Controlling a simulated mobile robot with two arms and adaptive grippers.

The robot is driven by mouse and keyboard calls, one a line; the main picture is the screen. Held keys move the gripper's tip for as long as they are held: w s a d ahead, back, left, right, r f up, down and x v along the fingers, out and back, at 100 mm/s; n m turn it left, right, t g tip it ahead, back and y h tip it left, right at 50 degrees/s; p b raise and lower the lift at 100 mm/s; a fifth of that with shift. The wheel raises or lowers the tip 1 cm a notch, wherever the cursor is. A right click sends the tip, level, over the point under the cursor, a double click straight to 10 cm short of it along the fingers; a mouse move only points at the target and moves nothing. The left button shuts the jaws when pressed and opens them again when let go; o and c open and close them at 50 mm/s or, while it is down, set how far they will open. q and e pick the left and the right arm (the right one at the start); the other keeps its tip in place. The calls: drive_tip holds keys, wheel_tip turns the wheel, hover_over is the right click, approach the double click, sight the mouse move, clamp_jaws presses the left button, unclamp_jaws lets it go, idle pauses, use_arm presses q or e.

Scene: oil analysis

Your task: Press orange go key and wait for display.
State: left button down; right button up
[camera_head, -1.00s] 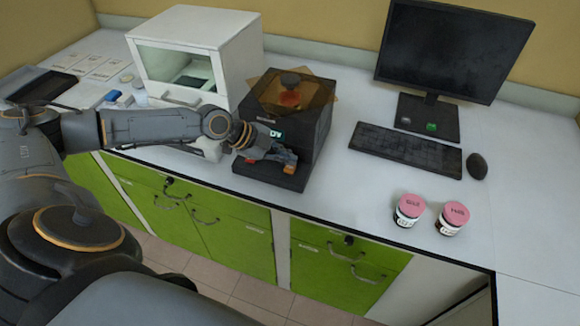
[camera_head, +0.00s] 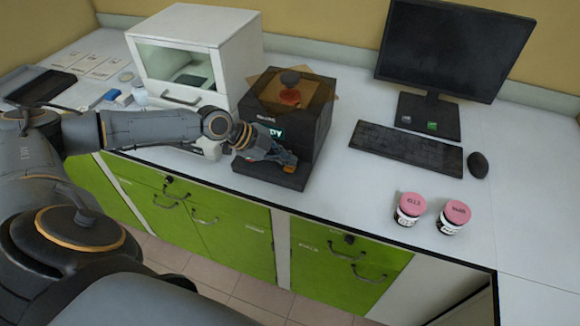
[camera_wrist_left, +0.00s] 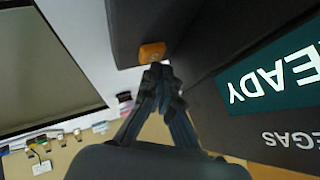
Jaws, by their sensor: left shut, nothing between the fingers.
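The black analyser (camera_head: 312,135) stands on the white bench with a low base in front. Its orange key (camera_head: 289,169) is on that base, and it also shows in the left wrist view (camera_wrist_left: 152,53). The teal display (camera_head: 275,132) ends in "DY" in the head view. In the left wrist view the display (camera_wrist_left: 275,75) is upside down and reads "EADY", with its start cut off. My left gripper (camera_head: 284,159) is shut and empty, its tips (camera_wrist_left: 160,72) right by the orange key. I cannot tell whether they touch it. My right gripper is not in view.
A white cabinet with a glass front (camera_head: 190,50) stands left of the analyser. Keyboard (camera_head: 405,148), mouse (camera_head: 478,165) and monitor (camera_head: 455,45) are to the right. Two pink-lidded jars (camera_head: 410,208) (camera_head: 454,216) stand near the front edge. Bench between analyser and jars is clear.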

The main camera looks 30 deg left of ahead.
sight(287, 167)
use_arm(q)
drive_tip(key=shift+f+b, duration=0.4)
drive_tip(key=shift+f, duration=0.2)
idle(0.7)
drive_tip(key=shift+r, duration=0.1)
drive_tip(key=shift+r+p, duration=0.65)
drive_tip(key=shift+r, duration=0.2)
drive_tip(key=shift+r+p, duration=1.9)
drive_tip(key=shift+r, duration=0.65)
